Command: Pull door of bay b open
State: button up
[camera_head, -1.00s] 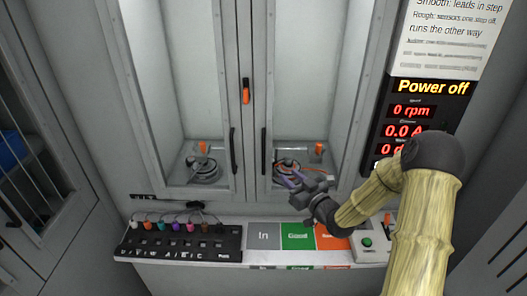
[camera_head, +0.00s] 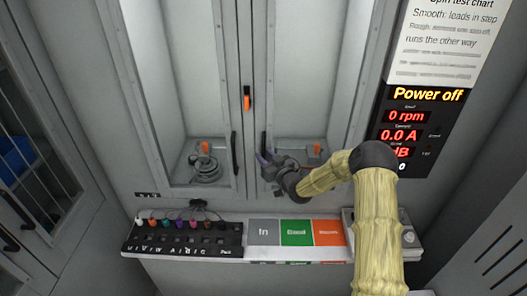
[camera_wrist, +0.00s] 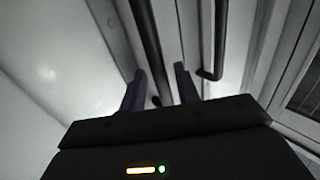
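Two tall glazed bay doors stand side by side. The right door's dark vertical handle (camera_head: 263,146) is beside the centre seam, and the left door's handle (camera_head: 234,153) is on the other side. No bay letter is readable on the doors, and both look closed. My gripper (camera_head: 266,160) is at the lower end of the right door's handle. In the wrist view my gripper's fingers (camera_wrist: 160,88) are apart, with a dark handle bar (camera_wrist: 146,35) running between them. Contact with the bar cannot be told. A second handle (camera_wrist: 219,40) is to the right there.
An orange-and-black latch (camera_head: 247,98) sits on the centre seam above the handles. Below are a connector panel (camera_head: 180,238), a tray with grey, green and orange fields (camera_head: 297,232) and a control box (camera_head: 409,238). The display (camera_head: 428,95) reads "Power off".

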jog(key=shift+w+a, duration=0.35)
jog(key=shift+w, duration=0.15)
grip_shut()
jog(key=shift+s, duration=0.1)
